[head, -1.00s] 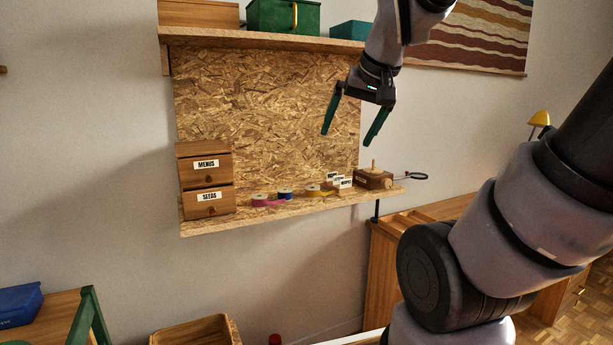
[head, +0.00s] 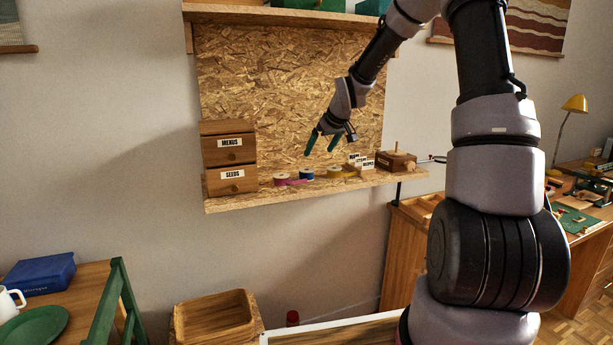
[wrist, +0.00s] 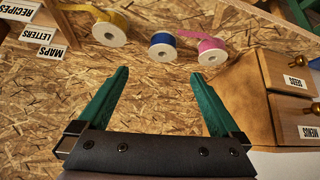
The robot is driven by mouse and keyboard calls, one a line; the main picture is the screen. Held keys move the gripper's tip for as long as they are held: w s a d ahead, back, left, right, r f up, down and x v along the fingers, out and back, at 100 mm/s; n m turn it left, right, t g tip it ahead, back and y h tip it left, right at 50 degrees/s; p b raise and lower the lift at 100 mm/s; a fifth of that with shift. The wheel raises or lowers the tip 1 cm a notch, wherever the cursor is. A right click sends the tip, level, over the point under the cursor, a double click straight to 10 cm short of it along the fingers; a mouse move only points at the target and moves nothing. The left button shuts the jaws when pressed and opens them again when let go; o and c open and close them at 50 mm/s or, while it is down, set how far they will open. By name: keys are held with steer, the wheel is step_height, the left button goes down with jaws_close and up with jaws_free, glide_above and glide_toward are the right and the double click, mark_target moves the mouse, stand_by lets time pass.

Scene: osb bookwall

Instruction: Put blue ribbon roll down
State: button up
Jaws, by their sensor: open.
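The blue ribbon roll (head: 307,174) stands on the lower OSB shelf (head: 300,193), between the pink ribbon roll (head: 282,180) and the yellow ribbon roll (head: 335,172). My gripper (head: 321,145) has green fingers, is open and empty, and hangs above and apart from the rolls. It also shows in the wrist view (wrist: 160,78).
A small drawer box (head: 230,160) labelled MENUS and SEEDS stands at the shelf's left end. Small label cards (head: 361,162) and a wooden block with a peg (head: 396,161) stand to the right. The OSB back panel rises behind.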

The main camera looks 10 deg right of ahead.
steer(key=x, duration=0.7)
steer(key=shift+w+f, duration=0.1)
steer(key=shift+w, duration=0.3)
steer(key=x, duration=0.4)
steer(key=shift+s+a+f, duration=0.1)
steer(key=shift+a+f, duration=0.25)
steer(key=shift+a, duration=0.1)
steer(key=shift+w+f, duration=0.3)
steer(key=shift+f, duration=0.05)
steer(key=c, duration=1.5)
step_height(320, 180, up, 9)
steer(key=m+h, duration=0.2)
steer(key=m, duration=0.1)
glide_toward(306, 170)
steer(key=shift+t, duration=0.3)
steer(key=d+f, duration=0.1)
steer(key=s+d+f, duration=0.1)
steer(key=d+f, duration=0.1)
steer(key=shift+s+f, duration=0.35)
steer(key=s+d+f+m, duration=0.1)
steer(key=s+d+f, duration=0.5)
steer(key=s, duration=0.4)
steer(key=shift+f+h, duration=0.35)
steer(key=shift+h, duration=0.05)
